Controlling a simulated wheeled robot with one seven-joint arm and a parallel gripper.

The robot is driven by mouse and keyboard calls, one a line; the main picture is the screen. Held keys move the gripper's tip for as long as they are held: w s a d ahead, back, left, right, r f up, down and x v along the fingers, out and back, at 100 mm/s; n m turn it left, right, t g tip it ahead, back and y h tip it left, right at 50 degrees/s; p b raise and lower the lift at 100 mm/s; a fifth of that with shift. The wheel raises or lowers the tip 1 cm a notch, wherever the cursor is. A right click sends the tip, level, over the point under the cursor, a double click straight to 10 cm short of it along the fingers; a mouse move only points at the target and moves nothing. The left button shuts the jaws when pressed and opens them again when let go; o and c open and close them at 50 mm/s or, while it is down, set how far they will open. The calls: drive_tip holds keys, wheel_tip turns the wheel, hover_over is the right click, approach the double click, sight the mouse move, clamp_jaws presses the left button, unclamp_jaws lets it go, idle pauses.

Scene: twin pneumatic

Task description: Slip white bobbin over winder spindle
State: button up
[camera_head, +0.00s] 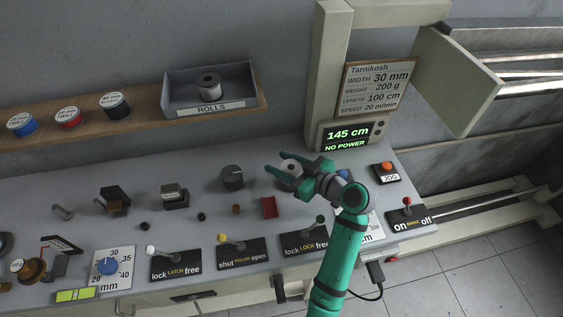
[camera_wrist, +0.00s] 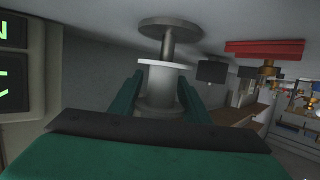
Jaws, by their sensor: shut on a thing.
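The white bobbin (camera_head: 291,164) is between the fingers of my gripper (camera_head: 282,176), above the grey bench at the right of the dark knob. In the wrist view the bobbin (camera_wrist: 162,82) shows its pale flange and body, gripped between the two green fingers (camera_wrist: 161,95). Just beyond its flange, a grey disc (camera_wrist: 170,26) on a thin metal post lines up with the bobbin's middle. This looks like the winder spindle. I cannot tell whether the post enters the bobbin's bore.
The dark knob (camera_head: 232,177) and red block (camera_head: 268,207) stand close to my gripper. The lit display (camera_head: 345,137) reads 145 cm and NO POWER. A roll tray (camera_head: 211,106) sits on the wall shelf. Levers line the bench front.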

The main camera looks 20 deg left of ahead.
drive_tip(key=shift+f, duration=1)
drive_tip(key=o, duration=1.1)
drive_tip(key=shift+r, duration=0.35)
wheel_tip(320, 180, up, 3)
drive_tip(key=shift+f, duration=0.2)
drive_tip(key=s+d+r, duration=0.2)
drive_tip(key=s+r, duration=0.3)
drive_tip(key=s, duration=0.1)
drive_tip(key=s+d+r, duration=0.2)
drive_tip(key=s+r, duration=0.2)
drive_tip(key=s, duration=0.3)
drive_tip(key=shift+s+d+r, duration=0.15)
drive_tip(key=shift+d+r, duration=0.1)
drive_tip(key=shift+r, duration=0.1)
